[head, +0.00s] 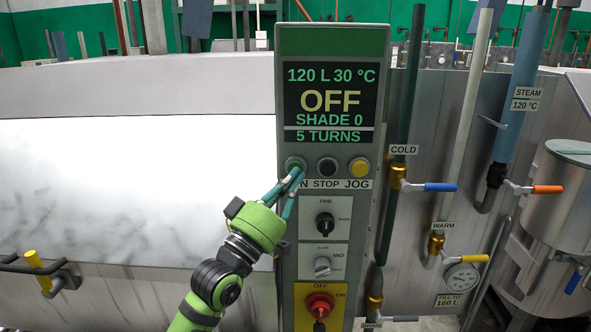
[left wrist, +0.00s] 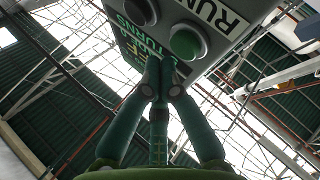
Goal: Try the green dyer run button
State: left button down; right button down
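The green run button (head: 294,163) is at the left of the row of three buttons on the grey dyer panel (head: 333,193). It also shows in the left wrist view (left wrist: 187,42). The display (head: 330,103) reads OFF, SHADE 0, 5 TURNS. My left gripper (head: 298,173) is at the button row, its fingertips just below and right of the green button's face. In the left wrist view its fingertips (left wrist: 162,80) are together, with nothing between them. I cannot tell whether they touch the button. They hide part of the RUN label. My right gripper is not in view.
A black stop button (head: 327,167) and a yellow jog button (head: 359,168) sit to the right. Below are a black selector (head: 325,224), a grey selector (head: 322,266) and a red knob (head: 320,304). Pipes with valves, such as the blue-handled cold valve (head: 439,187), stand right of the panel.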

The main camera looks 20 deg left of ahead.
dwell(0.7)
pick_arm(q)
jog(key=shift+w+a, duration=0.15)
jog(key=shift+w, duration=0.25)
jog(key=shift+w+a, duration=0.1)
jog(key=shift+w, duration=0.3)
dwell(0.5)
jog(key=shift+s, duration=0.2)
jog(key=shift+s+d, duration=0.2)
jog(key=shift+s, duration=0.4)
jog(key=shift+p, duration=0.3)
jog(key=s+p, duration=0.1)
jog(key=s, duration=0.1)
jog(key=s+d+p, duration=0.1)
jog(key=s, duration=0.1)
jog(key=shift+s+d, duration=0.2)
jog(key=shift+s, duration=0.2)
